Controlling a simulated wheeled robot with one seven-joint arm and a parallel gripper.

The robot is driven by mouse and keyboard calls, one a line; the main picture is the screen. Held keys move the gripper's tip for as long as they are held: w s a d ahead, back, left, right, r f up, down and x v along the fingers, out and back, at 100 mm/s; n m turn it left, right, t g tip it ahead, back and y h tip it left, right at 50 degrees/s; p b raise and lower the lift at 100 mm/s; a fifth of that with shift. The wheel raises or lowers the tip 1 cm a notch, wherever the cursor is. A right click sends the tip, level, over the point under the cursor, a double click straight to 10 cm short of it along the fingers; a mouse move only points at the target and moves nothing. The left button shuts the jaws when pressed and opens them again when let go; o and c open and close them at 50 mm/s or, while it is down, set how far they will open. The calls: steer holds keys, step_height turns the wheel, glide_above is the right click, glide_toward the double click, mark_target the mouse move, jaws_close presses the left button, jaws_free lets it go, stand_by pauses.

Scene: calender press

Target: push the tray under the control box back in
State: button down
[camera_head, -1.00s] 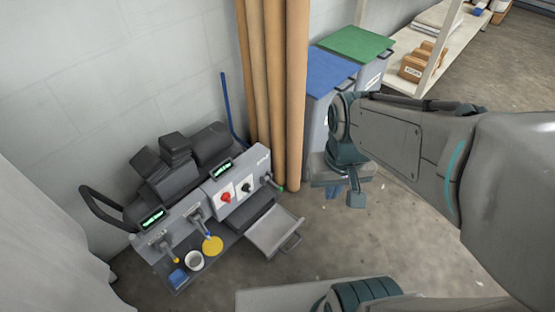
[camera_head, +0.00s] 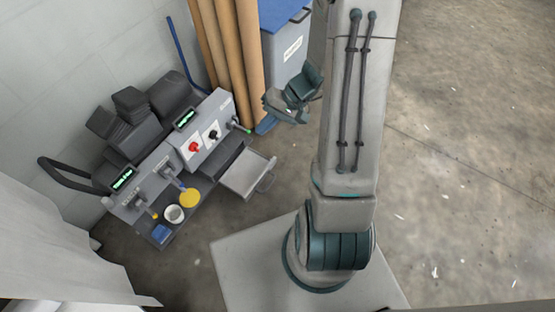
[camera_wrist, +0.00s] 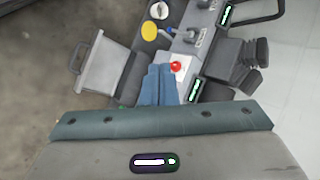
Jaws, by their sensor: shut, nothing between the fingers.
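The grey tray (camera_head: 247,175) stands pulled out from under the control box (camera_head: 222,108), with its handle (camera_head: 266,184) at the outer end. The control box carries a red knob and a black knob. In the wrist view the tray (camera_wrist: 108,72) lies left of my fingers. My gripper (camera_head: 265,124) is in the air, to the upper right of the tray in the head view and apart from it. Its blue fingers (camera_wrist: 158,85) are shut and empty. They hide part of the control box in the wrist view.
A yellow disc (camera_head: 190,197), a white cup (camera_head: 174,213) and a blue block (camera_head: 161,234) are at the press's front. Brown rolls (camera_head: 230,50) and a blue-lidded bin (camera_head: 285,45) stand behind.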

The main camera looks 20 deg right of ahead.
steer(key=w+d+f+m+t+h, duration=0.1)
steer(key=d+f+m+t, duration=0.3)
steer(key=f, duration=0.7)
steer(key=w+d+f+m+t, duration=0.1)
steer(key=d+f+m+t, duration=0.1)
steer(key=d+f, duration=0.75)
steer(key=m+t+h+b, duration=0.1)
steer(key=m+h+b, duration=0.1)
steer(key=b, duration=0.3)
glide_toward(273, 164)
step_height(273, 164, down, 4)
steer(key=w+a+b, duration=0.1)
steer(key=w+a, duration=0.1)
steer(key=shift+w, duration=0.25)
steer(key=shift+w+a+r, duration=0.15)
steer(key=shift+w+a, duration=0.2)
steer(key=shift+w, duration=0.1)
